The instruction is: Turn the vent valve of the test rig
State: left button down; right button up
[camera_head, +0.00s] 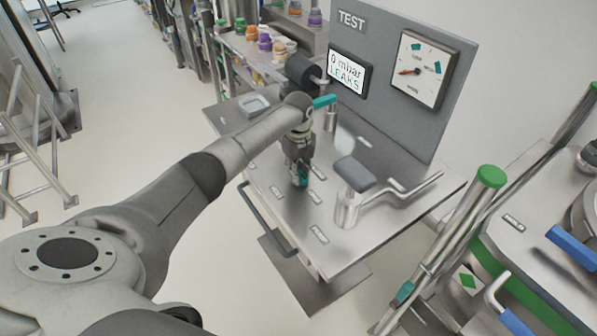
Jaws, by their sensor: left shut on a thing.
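The test rig is a steel bench (335,248) with a grey upright panel (385,75) marked TEST. My left gripper (299,176) reaches down over the middle of the bench top and is shut on a small teal valve handle (302,181). The gripper hides much of this handle, and its label is too small to read, so I cannot tell for sure that it is the vent valve. Another teal handle (325,101) sits farther back on a steel post. The display (347,72) reads "0 mbar LEAKS". My right gripper is not in view.
A gauge (421,71) with a red needle is on the panel. A grey pad (355,173) and a bent steel lever (392,193) stand right of the gripper. A shallow tray (254,104) lies at the back left.

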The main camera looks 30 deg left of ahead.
aim_at(299, 171)
pick_arm(q)
jog(key=shift+w+r, duration=0.1)
dwell(0.3)
jog(key=c, duration=1.3)
grip_release()
notch_tip(299, 171, up, 12)
jog(key=shift+f, duration=0.1)
